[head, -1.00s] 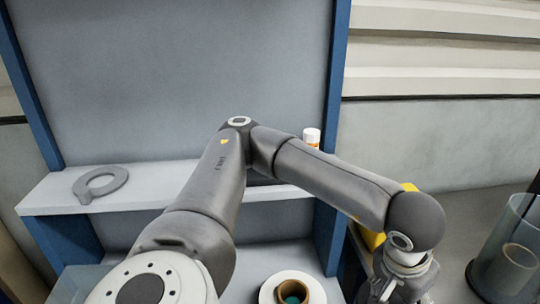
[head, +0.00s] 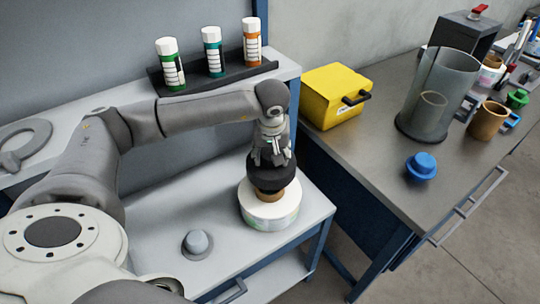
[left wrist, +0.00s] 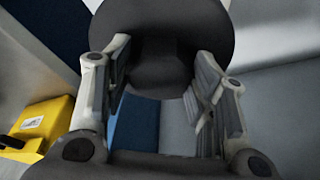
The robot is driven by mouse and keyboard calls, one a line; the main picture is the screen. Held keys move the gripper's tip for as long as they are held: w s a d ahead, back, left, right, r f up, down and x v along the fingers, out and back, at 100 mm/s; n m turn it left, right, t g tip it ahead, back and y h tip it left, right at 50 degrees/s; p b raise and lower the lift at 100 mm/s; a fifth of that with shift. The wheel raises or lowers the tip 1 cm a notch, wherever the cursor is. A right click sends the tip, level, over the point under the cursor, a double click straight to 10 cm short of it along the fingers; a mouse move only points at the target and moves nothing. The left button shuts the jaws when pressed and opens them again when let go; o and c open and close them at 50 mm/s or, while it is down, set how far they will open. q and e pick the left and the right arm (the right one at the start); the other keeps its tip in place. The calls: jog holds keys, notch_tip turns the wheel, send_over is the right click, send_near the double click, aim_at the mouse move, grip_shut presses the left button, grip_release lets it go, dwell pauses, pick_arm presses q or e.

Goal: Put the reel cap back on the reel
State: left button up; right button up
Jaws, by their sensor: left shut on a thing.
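The dark reel cap (head: 274,168) is in my left gripper (head: 270,154), whose fingers are shut on it from above. In the left wrist view the cap (left wrist: 165,25) is a broad dark disc beyond the fingers of the left gripper (left wrist: 163,65). The white reel (head: 268,211) stands upright on the bench, directly below the cap. Its brown core (head: 270,194) shows between the cap and the white top. I cannot tell whether the cap touches the core. The core's opening is hidden by the cap. My right gripper is not in view.
A grey flanged knob (head: 198,243) lies on the pale bench (head: 165,215) left of the reel. Several capped bottles (head: 212,52) stand in a black rack behind. A yellow box (head: 336,95), a blue cap (head: 421,166) and a clear cylinder (head: 438,90) occupy the right bench.

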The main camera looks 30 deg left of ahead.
pick_arm(q)
jog(key=shift+a+f, duration=0.25)
jog(key=shift+f+b, duration=0.6)
jog(key=shift+f, duration=0.3)
jog(key=shift+f+b, duration=0.3)
jog(key=shift+f, duration=0.6)
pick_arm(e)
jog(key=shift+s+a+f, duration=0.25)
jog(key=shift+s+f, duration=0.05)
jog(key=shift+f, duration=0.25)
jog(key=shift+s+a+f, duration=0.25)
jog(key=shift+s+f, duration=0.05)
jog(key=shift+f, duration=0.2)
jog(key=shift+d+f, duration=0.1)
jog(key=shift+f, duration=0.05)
pick_arm(q)
jog(key=shift+s+d+b, duration=0.1)
jog(key=shift+b, duration=0.2)
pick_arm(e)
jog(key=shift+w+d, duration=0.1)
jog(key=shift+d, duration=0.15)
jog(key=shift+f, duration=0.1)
pick_arm(q)
jog(key=shift+f, duration=0.1)
